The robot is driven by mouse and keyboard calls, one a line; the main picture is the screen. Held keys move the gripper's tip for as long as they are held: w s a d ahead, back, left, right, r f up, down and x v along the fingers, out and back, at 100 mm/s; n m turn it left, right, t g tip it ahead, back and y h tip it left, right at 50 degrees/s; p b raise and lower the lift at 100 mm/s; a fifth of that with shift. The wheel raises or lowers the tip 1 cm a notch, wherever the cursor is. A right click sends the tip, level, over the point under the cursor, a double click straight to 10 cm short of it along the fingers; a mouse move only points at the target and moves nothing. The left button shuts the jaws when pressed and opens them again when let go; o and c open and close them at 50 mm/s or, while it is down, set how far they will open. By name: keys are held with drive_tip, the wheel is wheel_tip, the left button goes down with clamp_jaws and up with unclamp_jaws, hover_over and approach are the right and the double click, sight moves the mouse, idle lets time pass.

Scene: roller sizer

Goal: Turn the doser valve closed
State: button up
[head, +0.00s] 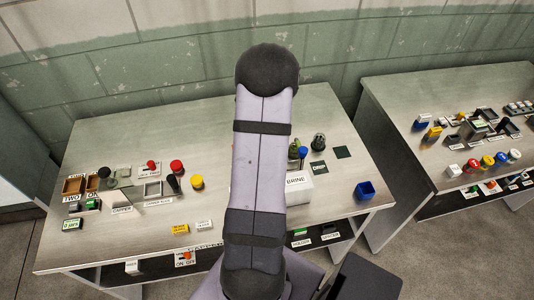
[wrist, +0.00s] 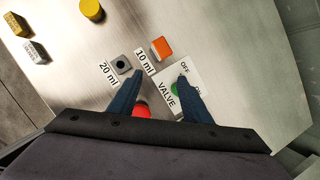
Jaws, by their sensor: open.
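In the wrist view, a white plate (wrist: 187,68) is marked VALVE, OFF and a partly covered word that looks like ON. A green round part (wrist: 175,89) sits on it, partly hidden by my right-hand finger. Which mark the valve points to cannot be told. My gripper (wrist: 160,75) is open, its fingers spread over the panel, with the right-hand one over the valve plate. I cannot tell whether it touches. The gap between the fingertips holds nothing. In the head view my arm hides the gripper and the valve.
Beside the valve are an orange button (wrist: 161,48) labelled 10 ml and a dark button (wrist: 121,64) labelled 20 ml. A red round part (wrist: 141,109) shows between the fingers. A yellow cylinder (wrist: 92,10) stands farther off. A BRINE box (head: 298,190) and blue bin (head: 365,190) stand right of my arm.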

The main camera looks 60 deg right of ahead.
drive_tip(key=s+d+f+m, duration=0.2)
drive_tip(key=s+d+m, duration=0.2)
drive_tip(key=d, duration=0.1)
drive_tip(key=shift+d+f+h, duration=0.3)
drive_tip(key=shift+f+h, duration=0.1)
drive_tip(key=shift+f, duration=0.1)
drive_tip(key=shift+p+x, duration=0.45)
drive_tip(key=shift+x, duration=3.1)
drive_tip(key=shift+w, duration=0.1)
drive_tip(key=c, duration=1)
